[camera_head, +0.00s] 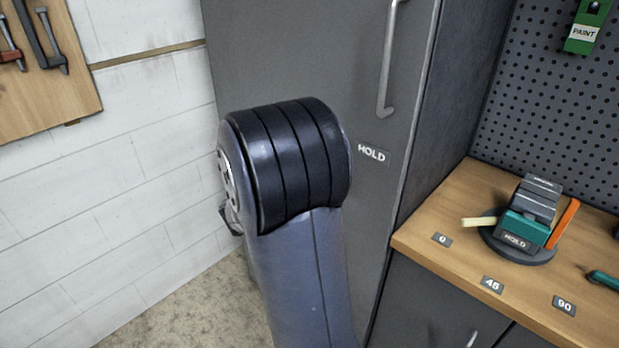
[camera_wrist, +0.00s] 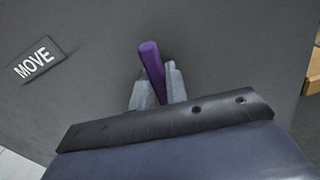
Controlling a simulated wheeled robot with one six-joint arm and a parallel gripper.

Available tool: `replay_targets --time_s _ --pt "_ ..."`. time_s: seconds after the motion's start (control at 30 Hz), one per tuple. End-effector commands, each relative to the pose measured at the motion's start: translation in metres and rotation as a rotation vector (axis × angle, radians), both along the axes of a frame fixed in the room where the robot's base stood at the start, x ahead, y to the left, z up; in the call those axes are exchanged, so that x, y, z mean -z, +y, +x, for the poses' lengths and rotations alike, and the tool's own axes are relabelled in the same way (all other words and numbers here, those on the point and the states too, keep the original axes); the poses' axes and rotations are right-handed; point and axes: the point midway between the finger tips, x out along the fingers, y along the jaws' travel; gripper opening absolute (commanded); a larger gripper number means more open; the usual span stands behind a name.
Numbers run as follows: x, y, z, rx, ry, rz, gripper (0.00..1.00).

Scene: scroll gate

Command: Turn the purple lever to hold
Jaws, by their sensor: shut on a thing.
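The purple lever (camera_wrist: 152,66) shows in the wrist view, sticking up between the fingers of my gripper (camera_wrist: 157,90). A MOVE label (camera_wrist: 38,61) is on this panel, to the left of the lever. In the head view, a HOLD label (camera_head: 373,154) is on the grey cabinet door (camera_head: 300,60). The lever and my gripper are hidden behind my arm in that view.
A wooden workbench (camera_head: 470,220) stands at the right with a teal and grey vise (camera_head: 527,215) on a round base. Labels 0, 45 and 90 lie on it. A door handle (camera_head: 384,70) sits above the HOLD label. A white wall (camera_head: 150,130) is at the left.

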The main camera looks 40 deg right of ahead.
Motion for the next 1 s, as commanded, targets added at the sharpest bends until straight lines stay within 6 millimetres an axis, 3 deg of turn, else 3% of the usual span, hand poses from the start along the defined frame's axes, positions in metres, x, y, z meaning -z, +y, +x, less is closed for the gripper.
replay_targets --time_s 0.03,0.5,1.0 --pt "0.008 0.0 -0.004 0.001 -0.05 0.004 0.0" --pt "0.017 -0.002 -0.031 0.001 -0.431 0.034 0.0" --pt "0.019 -0.003 -0.04 0.001 -0.581 0.047 0.0"
